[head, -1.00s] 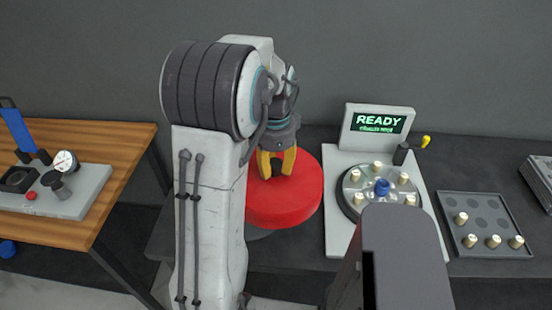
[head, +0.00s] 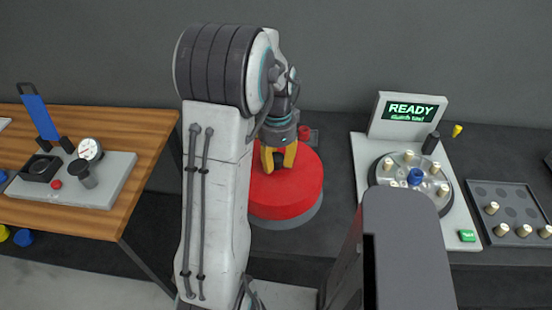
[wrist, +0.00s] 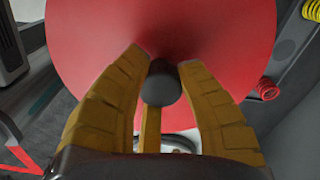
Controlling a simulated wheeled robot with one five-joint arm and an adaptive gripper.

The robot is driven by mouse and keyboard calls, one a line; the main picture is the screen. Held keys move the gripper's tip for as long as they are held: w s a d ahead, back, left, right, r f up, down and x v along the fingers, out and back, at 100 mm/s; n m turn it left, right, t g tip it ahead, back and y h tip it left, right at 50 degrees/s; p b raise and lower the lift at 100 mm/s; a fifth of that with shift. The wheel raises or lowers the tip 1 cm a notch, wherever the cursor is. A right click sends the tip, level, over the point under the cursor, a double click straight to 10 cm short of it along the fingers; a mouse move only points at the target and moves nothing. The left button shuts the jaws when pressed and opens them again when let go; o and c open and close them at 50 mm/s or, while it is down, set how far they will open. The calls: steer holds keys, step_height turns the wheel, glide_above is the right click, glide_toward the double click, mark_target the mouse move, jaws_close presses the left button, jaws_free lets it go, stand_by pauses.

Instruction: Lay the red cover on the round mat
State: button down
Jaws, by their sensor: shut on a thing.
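The red cover (head: 302,190) is a thick round disc with a dark knob (wrist: 161,84) at its middle. My gripper (head: 278,160) has its yellow fingers shut on the knob; the wrist view shows them (wrist: 165,70) on either side of it. The round grey mat (head: 290,220) shows as a rim below the cover's front edge. The cover is over the mat and looks level; I cannot tell whether it touches. My arm hides the cover's left part, and the wrist view shows almost nothing of the mat.
Right of the cover stands a white station with a READY screen (head: 409,108) and a round plate of pegs (head: 385,178). A grey tray (head: 489,236) with pegs lies further right. At left is a wooden table (head: 135,128) with a gauge fixture (head: 112,190).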

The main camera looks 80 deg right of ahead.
mark_target(278, 171)
steer(key=shift+w+d, duration=0.1)
steer(key=shift+d, duration=0.35)
steer(key=shift+d+f+n, duration=0.15)
steer(key=shift+d+n, duration=0.35)
steer(key=shift+d, duration=0.35)
steer(key=shift+f+b, duration=2.4)
steer(key=shift+f, duration=0.65)
steer(key=shift+f+b, duration=0.45)
steer(key=shift+f, duration=0.1)
steer(key=shift+c, duration=2)
jaws_free()
steer(key=shift+r, duration=0.1)
steer(key=shift+r+p, duration=2.75)
steer(key=shift+r, duration=0.7)
